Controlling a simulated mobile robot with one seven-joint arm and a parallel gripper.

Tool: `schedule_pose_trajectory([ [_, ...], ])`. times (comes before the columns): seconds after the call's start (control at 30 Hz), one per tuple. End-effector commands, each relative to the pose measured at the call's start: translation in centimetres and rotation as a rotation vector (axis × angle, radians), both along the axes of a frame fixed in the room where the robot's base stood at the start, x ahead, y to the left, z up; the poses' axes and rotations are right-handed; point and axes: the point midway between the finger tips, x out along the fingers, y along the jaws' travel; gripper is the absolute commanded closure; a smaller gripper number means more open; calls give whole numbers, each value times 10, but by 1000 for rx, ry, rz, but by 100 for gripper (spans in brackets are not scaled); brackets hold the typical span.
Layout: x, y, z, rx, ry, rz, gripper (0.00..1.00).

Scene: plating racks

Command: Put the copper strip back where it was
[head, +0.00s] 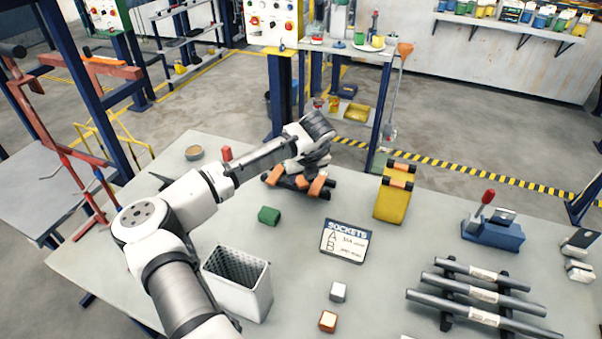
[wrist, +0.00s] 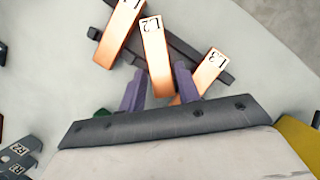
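Three copper strips lie across a dark two-bar rack in the wrist view. They are the L1 strip (wrist: 118,36), the L2 strip (wrist: 155,50) and the L3 strip (wrist: 212,66). The rack (wrist: 182,44) also shows in the head view (head: 329,189), partly covered by my arm. My gripper (wrist: 160,72) has its two purple fingers apart. The lower end of L2 shows between them, and the right finger covers part of L3. The fingers do not look closed on a strip. Contact with L2 is hard to judge.
A yellow block (head: 391,203) with copper pieces on top stands right of the rack. A green block (head: 269,215), a sockets sign (head: 345,242) and a perforated bin (head: 238,300) stand nearer. Grey bars (head: 478,295) lie on a holder at the right.

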Motion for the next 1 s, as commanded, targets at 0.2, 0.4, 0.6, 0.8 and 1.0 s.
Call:
schedule_pose_trajectory([
  [0.2,0,0,0,0,0,0,53],
  [0.4,0,0,3,0,-1,0,53],
  [0.6,-4,-2,22,-1,-3,-1,53],
  [0.8,-20,-9,64,0,-5,-1,53],
  [1.0,-35,-14,101,1,-4,0,53],
])
